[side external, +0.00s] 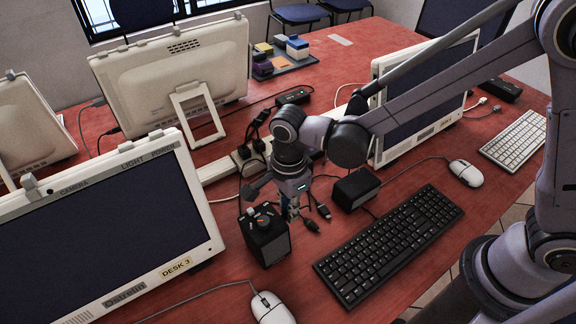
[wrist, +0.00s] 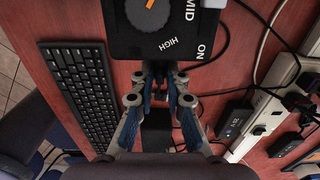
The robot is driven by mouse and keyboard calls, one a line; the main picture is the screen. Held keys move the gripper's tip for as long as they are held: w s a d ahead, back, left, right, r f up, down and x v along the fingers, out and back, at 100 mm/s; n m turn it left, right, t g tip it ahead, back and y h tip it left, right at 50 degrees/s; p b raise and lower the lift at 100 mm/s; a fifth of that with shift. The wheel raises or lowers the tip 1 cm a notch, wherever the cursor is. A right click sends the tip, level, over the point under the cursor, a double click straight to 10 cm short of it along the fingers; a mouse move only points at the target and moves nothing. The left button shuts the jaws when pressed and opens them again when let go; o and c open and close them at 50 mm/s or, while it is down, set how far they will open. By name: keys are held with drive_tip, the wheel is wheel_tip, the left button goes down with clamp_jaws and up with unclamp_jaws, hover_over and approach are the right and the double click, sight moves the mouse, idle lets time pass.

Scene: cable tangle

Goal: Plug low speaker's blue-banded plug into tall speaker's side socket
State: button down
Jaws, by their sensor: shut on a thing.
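The tall speaker (side external: 268,238) is a black box with knobs on top, standing upright by the left screen. The low speaker (side external: 356,188) is a black box to the right of my gripper (side external: 291,210). My gripper also shows in the wrist view (wrist: 161,76), its fingertips close beside the tall speaker's edge. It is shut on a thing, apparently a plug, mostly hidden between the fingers. I cannot make out its blue band, the side socket, or whether the plug is in it.
Loose black plugs (side external: 312,226) lie just right of my gripper. A black keyboard (side external: 388,245) and a white mouse (side external: 271,308) lie in front. A white power strip (side external: 215,170) with cables lies behind. Screens stand left and right. Red desk shows between the keyboard and tall speaker.

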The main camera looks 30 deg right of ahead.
drive_tip(key=shift+a, duration=0.25)
drive_tip(key=c, duration=1.3)
unclamp_jaws()
drive_tip(key=shift+c, duration=0.2)
drive_tip(key=shift+o, duration=0.3)
drive_tip(key=shift+d, duration=0.1)
drive_tip(key=shift+o, duration=0.3)
wheel_tip(320, 180, up, 12)
drive_tip(key=shift+f, duration=0.15)
hover_over(304, 205)
wheel_tip(304, 205, down, 10)
wheel_tip(304, 205, down, 10)
drive_tip(key=shift+f, duration=0.2)
